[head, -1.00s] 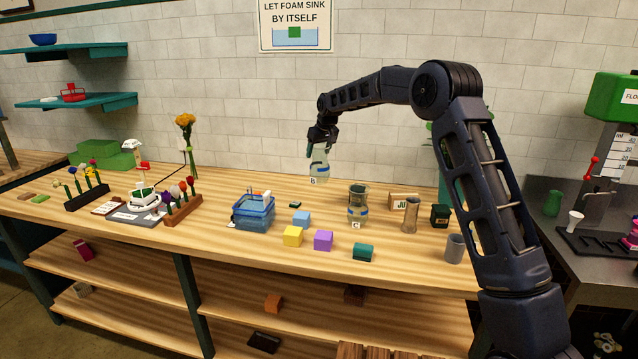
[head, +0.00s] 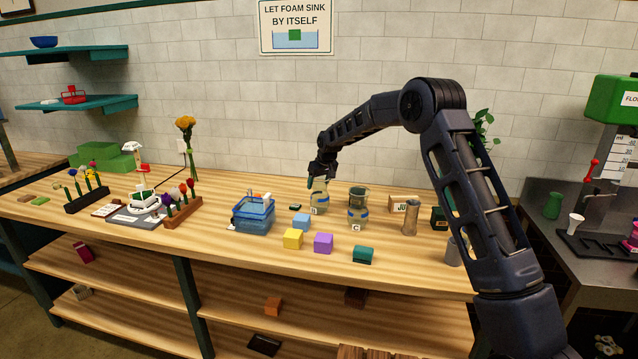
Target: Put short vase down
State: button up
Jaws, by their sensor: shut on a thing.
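The short vase (head: 319,198) is clear glass with a blue band and a small white label near its foot. It is upright, at or just above the wooden bench (head: 270,276); I cannot tell whether its base touches the wood. My gripper (head: 319,181) is at the vase's top, shut on it from above. The fingers are small and dark in this view, and they hide part of the rim.
A similar glass vase labelled C (head: 357,212) stands close to the right. A light blue block (head: 301,221) is just in front, left. Yellow (head: 293,239), purple (head: 323,243) and green (head: 363,255) blocks lie nearer. A blue water tub (head: 253,215) stands left.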

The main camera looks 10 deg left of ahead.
jog(key=shift+f, duration=0.1)
jog(key=o, duration=1.9)
jog(key=shift+f, duration=0.1)
jog(key=v, duration=1.2)
